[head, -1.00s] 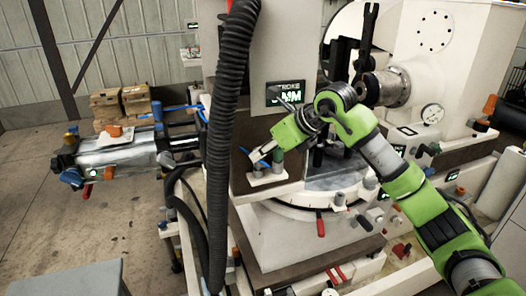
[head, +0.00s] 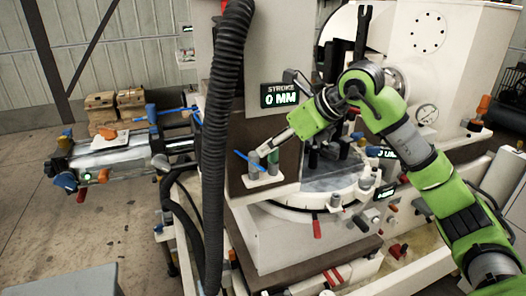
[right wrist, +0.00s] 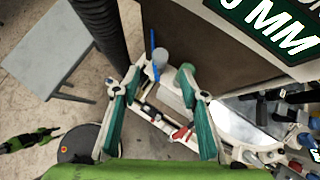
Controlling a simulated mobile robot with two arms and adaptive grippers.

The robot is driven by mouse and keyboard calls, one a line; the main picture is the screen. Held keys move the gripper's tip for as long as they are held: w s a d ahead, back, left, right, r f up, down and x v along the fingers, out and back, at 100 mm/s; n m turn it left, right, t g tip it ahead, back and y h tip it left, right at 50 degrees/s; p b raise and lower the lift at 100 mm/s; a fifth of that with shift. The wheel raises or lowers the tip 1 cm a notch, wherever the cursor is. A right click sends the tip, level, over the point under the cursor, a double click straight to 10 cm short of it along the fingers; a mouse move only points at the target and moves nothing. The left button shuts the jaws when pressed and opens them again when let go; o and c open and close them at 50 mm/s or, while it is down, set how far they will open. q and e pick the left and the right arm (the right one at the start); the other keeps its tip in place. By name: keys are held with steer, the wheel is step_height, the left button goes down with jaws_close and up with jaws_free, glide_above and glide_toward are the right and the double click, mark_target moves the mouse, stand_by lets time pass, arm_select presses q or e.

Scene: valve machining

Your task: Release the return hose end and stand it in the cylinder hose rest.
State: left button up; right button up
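A white bracket (head: 262,183) on the machine's front carries a grey upright post (head: 253,163) and a green one (head: 273,158), with a thin blue bar (head: 243,158) beside the grey post. I cannot tell which of these is the return hose end. The right gripper (head: 283,146) is just above and right of the bracket. In the right wrist view its fingers (right wrist: 163,92) are spread apart, with the grey and green posts beyond the gap and nothing gripped. The silver cylinder (head: 112,150) lies at the left; I cannot pick out its hose rest.
A thick black corrugated hose (head: 221,130) hangs just left of the bracket. A display (head: 281,95) reading 0 MM is above it. A round table (head: 330,185) with clamps is to the right. Boxes (head: 115,108) stand behind the cylinder; a grey table (head: 70,281) is at front left.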

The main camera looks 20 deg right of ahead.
steer(key=shift+v, duration=2.25)
steer(key=shift+a, duration=0.1)
